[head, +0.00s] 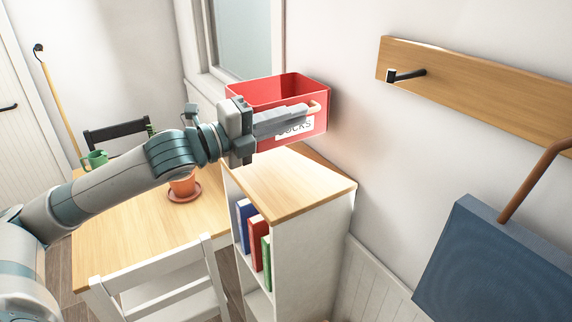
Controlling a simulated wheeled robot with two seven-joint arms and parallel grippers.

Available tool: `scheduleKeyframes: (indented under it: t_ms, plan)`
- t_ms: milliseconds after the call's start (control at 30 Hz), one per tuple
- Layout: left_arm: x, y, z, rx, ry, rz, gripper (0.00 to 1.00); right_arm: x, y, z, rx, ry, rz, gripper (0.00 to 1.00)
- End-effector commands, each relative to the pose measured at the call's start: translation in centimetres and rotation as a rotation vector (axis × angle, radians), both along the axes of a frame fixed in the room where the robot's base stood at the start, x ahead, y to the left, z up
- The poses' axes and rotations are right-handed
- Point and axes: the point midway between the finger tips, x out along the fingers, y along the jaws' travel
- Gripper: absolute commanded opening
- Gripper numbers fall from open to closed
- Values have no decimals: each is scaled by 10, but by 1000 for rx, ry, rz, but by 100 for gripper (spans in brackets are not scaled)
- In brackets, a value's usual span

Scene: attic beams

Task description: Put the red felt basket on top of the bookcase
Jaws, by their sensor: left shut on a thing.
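The red felt basket (313,92) is upright and open at the top, with a white label reading "SOCKS" on its near side. My left gripper (300,112) is shut on the basket at its near side, by a small light-coloured handle. The bookcase (290,190) has a bare light wood top and white sides. The basket is over the far part of this top. The gripper and arm hide part of the basket's lower left, and I cannot tell whether its bottom touches the wood. My right gripper is not in view.
Books (257,240) stand in the bookcase. A wooden table (135,225) to the left holds a terracotta pot (183,186) and a green mug (95,160). A white chair (170,285) stands in front. A hook rail (480,85) is on the right wall, above a blue panel-like object (490,265).

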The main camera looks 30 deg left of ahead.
Motion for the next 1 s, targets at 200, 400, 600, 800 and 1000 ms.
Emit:
scheduleKeyframes:
  t_ms: [200,400,600,800,1000]
  plan:
    - [0,0,-19,-2,3,-1,0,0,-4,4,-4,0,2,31]
    - [0,0,-42,-3,3,0,0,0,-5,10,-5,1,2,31]
    - [0,0,-54,0,-1,0,0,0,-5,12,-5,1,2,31]
    - [0,0,-55,1,-3,0,0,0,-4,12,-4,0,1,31]
    - [0,0,-57,0,-1,0,0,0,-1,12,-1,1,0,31]
